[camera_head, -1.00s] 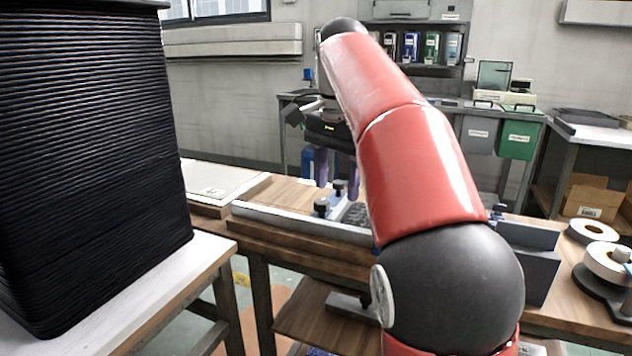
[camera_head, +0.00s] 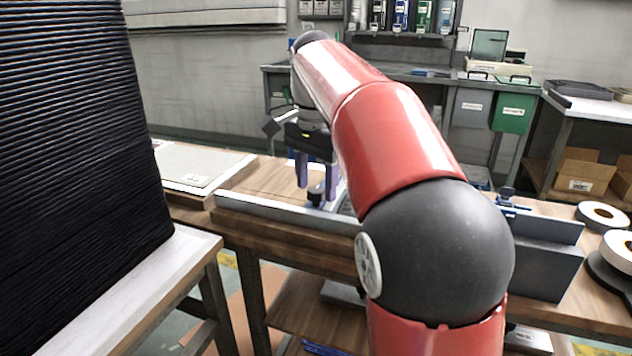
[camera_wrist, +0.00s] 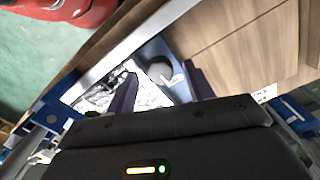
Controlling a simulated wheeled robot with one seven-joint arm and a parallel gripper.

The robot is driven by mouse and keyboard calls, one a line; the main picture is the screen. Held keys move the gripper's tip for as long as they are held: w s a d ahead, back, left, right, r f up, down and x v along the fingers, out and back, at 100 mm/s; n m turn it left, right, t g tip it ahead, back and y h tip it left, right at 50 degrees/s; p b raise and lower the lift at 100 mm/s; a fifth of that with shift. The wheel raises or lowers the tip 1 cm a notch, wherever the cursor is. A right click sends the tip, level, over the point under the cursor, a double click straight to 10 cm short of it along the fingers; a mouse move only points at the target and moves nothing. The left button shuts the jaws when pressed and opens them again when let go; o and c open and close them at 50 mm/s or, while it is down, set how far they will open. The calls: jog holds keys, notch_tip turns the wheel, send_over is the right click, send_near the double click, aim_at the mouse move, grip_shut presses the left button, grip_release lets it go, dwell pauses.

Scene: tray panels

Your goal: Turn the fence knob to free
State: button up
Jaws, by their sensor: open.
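A dark round fence knob (camera_head: 316,193) stands by the grey metal fence (camera_head: 262,208) on the wooden bench. In the wrist view the knob (camera_wrist: 159,68) sits on a blue-grey bracket, with a small pale mark or pointer (camera_wrist: 173,79) beside it. My gripper (camera_head: 317,187) is open, with its purple fingers pointing down, one on each side of the knob. In the wrist view my gripper (camera_wrist: 161,74) also has the knob between its fingers. I cannot tell whether either finger touches it. The knob's setting is not readable.
A blue clamp knob (camera_head: 507,192) and grey blocks (camera_head: 540,262) stand on the bench at right, near white tape rolls (camera_head: 603,215). A tall stack of black trays (camera_head: 75,150) stands at left. My arm hides the middle of the bench.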

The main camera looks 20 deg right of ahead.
jog(key=shift+f, duration=0.3)
jog(key=c, duration=1)
jog(key=shift+o, duration=0.2)
